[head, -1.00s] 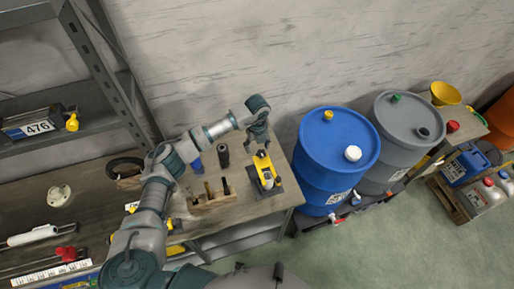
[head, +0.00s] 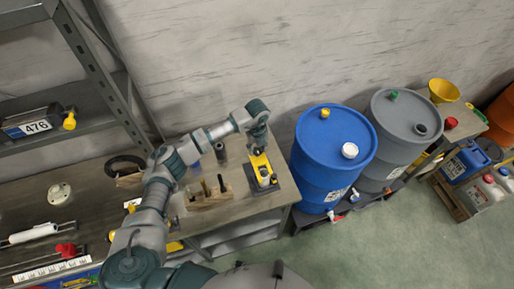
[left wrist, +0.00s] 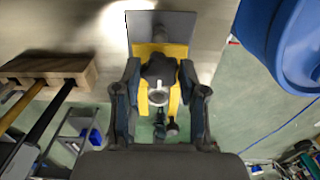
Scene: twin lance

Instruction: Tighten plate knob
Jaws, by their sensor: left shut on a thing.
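A yellow tool (head: 262,165) stands on a dark grey base plate (head: 268,187) near the right end of the workbench. In the left wrist view its yellow body (left wrist: 178,52) carries a black lobed knob (left wrist: 158,68) with a pale round end, and the dark plate (left wrist: 168,25) lies behind. My left gripper (head: 258,148) reaches down onto the tool's upper end. In the wrist view my left fingers (left wrist: 160,108) flank the yellow body and are shut on it; the exact contact is hard to see. My right gripper is not in view.
A wooden block (head: 210,197) with upright tools and a black cylinder (head: 220,152) stand left of the tool. A blue barrel (head: 335,160) stands close right of the bench. A shelf unit with a 476 plate (head: 36,127) stands at left.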

